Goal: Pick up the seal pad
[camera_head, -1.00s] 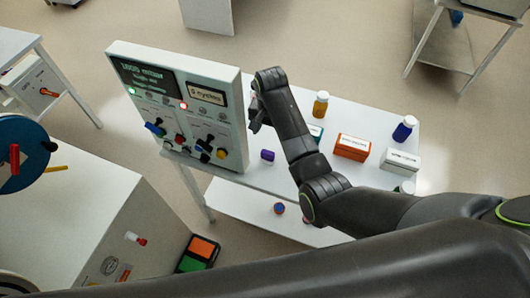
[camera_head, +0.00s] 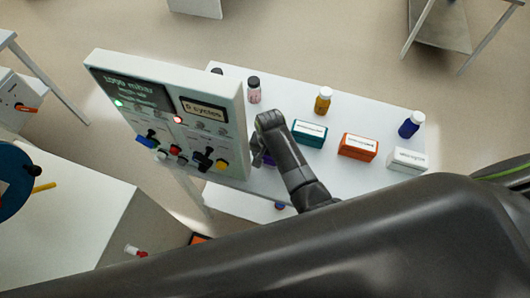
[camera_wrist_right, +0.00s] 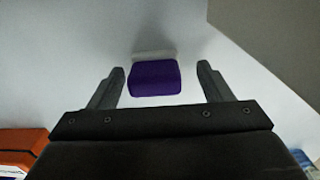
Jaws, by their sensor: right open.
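A small purple block, which I take to be the seal pad (camera_wrist_right: 153,80), lies on the white table (camera_head: 345,177). In the head view the purple block (camera_head: 269,161) is mostly hidden behind my right gripper (camera_head: 260,158). In the right wrist view my right gripper (camera_wrist_right: 161,70) is open, with the block between its two fingers and a visible gap on each side. A pale grey strip shows behind the block. My left gripper is in neither view.
A control panel (camera_head: 215,122) with lights and knobs stands close left of my right gripper. Teal (camera_head: 309,133), orange (camera_head: 358,147) and white (camera_head: 407,159) boxes stand to the right. Bottles, including an amber one (camera_head: 322,101) and a blue one (camera_head: 411,125), stand towards the back.

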